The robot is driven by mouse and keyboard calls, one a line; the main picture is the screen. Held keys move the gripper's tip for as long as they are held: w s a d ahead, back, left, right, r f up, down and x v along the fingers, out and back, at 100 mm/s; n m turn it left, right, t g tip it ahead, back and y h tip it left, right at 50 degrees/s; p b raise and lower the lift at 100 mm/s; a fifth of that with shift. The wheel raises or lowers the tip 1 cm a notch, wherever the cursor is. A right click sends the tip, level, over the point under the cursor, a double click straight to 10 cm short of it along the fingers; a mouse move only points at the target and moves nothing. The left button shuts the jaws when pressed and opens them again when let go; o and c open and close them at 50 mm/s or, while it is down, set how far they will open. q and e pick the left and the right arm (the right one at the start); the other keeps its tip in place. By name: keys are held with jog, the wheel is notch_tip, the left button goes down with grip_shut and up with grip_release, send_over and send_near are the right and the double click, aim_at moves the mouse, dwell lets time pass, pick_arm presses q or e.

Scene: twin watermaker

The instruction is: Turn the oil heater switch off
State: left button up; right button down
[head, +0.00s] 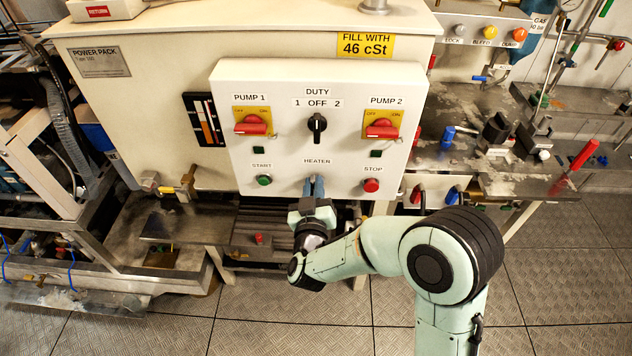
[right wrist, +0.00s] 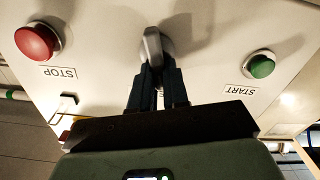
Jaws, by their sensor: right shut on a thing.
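The tilt of the lever is hard to read. My left gripper is not in view.
The green START button (head: 264,180) is left of the switch and the red STOP button (head: 371,185) right. Above are the black duty knob (head: 317,124) and two red pump switches (head: 250,125) (head: 381,128). A valve bench (head: 460,170) stands at the right.

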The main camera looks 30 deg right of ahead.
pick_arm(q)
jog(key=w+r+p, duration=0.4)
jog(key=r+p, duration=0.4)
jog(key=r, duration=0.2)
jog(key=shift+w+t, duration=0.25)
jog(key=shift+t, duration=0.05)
pick_arm(e)
jog(key=shift+w+a+f+n, duration=0.1)
jog(key=shift+a+f+n, duration=0.15)
jog(key=shift+n, duration=2.15)
jog(key=shift+w+a+f+n, duration=0.15)
jog(key=shift+f+n, duration=0.15)
jog(key=shift+n, duration=2.1)
jog(key=shift+w+a+f+n, duration=0.15)
jog(key=shift+f+n, duration=0.1)
jog(key=shift+n, duration=2.15)
jog(key=shift+s, duration=0.1)
jog(key=c, duration=1.1)
grip_release()
